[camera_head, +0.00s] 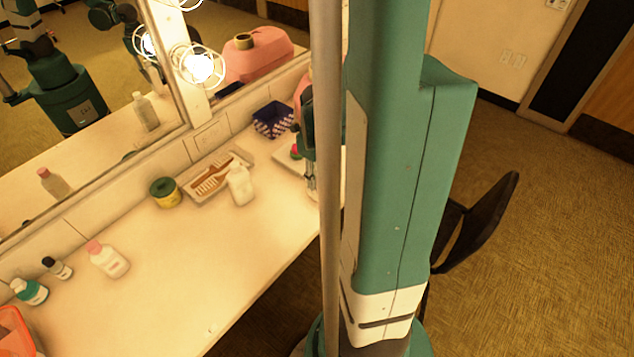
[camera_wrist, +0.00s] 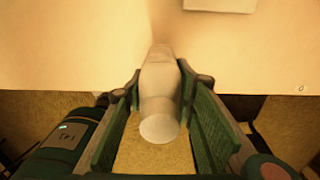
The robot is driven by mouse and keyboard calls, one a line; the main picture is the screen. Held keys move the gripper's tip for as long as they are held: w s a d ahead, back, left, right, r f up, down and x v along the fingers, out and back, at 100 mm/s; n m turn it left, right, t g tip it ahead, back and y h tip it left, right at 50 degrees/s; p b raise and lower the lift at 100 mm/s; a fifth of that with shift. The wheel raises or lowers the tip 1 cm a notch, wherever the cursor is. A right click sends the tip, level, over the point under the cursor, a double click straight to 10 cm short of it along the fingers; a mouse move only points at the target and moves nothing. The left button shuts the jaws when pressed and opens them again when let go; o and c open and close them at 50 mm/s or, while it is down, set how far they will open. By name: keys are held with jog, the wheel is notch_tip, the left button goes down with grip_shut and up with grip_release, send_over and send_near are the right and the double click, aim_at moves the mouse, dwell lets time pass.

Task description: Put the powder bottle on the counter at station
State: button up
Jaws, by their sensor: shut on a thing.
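A pale, whitish bottle (camera_wrist: 160,112) is between the two green-padded fingers of my gripper (camera_wrist: 159,84) in the wrist view. My gripper is shut on it, and its round end faces the camera. I cannot read a label, but I take it as the powder bottle. In the head view my gripper (camera_head: 309,170) is partly hidden behind the grey pole and my arm, over the counter's right part. The counter (camera_head: 190,250) runs along the mirror; its front edge also shows behind the bottle in the wrist view (camera_wrist: 60,60). I see no clear station mark.
A white bottle (camera_head: 240,185) stands beside a tray (camera_head: 207,190) with a brown comb. A yellow-green jar (camera_head: 165,192), a blue basket (camera_head: 273,119), a pink-capped bottle (camera_head: 108,260) and small bottles stand along the counter. Its middle front is bare. A dark chair (camera_head: 480,222) is at right.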

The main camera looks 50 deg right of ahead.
jog(key=shift+f, duration=1.05)
jog(key=shift+f+b, duration=0.2)
jog(key=shift+b, duration=0.15)
jog(key=o, duration=1.1)
jog(key=shift+c, duration=0.2)
jog(key=shift+r, duration=0.25)
jog(key=shift+r+p, duration=1.35)
jog(key=shift+r, duration=4.65)
